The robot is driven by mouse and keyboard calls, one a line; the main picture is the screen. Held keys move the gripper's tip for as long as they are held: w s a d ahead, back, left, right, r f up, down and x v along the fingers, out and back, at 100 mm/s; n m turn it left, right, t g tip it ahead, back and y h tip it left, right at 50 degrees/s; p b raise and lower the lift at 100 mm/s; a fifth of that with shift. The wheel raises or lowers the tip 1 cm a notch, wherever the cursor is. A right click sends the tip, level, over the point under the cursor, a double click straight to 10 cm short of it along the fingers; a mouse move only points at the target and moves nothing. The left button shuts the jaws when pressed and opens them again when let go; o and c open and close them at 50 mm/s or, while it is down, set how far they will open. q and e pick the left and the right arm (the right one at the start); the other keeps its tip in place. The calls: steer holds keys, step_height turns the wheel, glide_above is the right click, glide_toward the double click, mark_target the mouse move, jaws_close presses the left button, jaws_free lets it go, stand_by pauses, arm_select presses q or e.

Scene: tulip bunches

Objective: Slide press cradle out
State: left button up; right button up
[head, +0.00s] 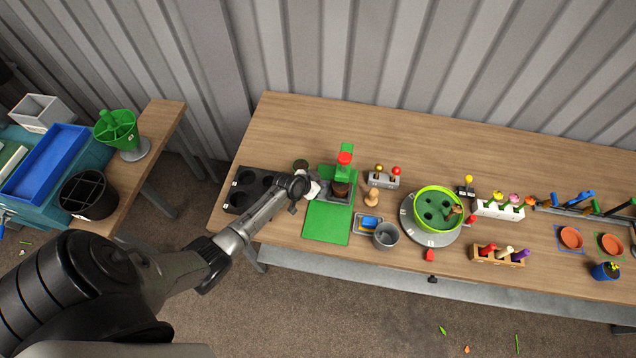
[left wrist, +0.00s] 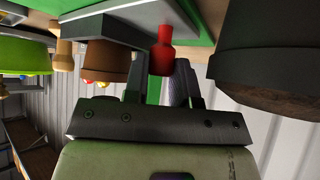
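The press (head: 346,150) is a green upright with a red top, standing on the table left of centre. A brown pot (head: 341,188) sits low in front of it, where the cradle is; the cradle itself is partly hidden. My left gripper (head: 312,188) is just left of the press, low over the table. In the left wrist view, a red knob (left wrist: 162,52) shows between the spread fingertips of the gripper (left wrist: 165,78). I cannot tell whether the fingers touch it. The brown pot (left wrist: 106,62) is beside the knob. My right gripper is not in view.
A black tray with round wells (head: 238,200) and a dark pot (head: 300,164) are left of the press. The green mat (head: 327,224) in front is clear. A wooden peg (head: 373,198), a grey cup (head: 386,235) and a green bowl (head: 438,188) on a turntable are to the right.

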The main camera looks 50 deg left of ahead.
arm_select(q)
jaws_close()
steer(key=shift+s, duration=0.1)
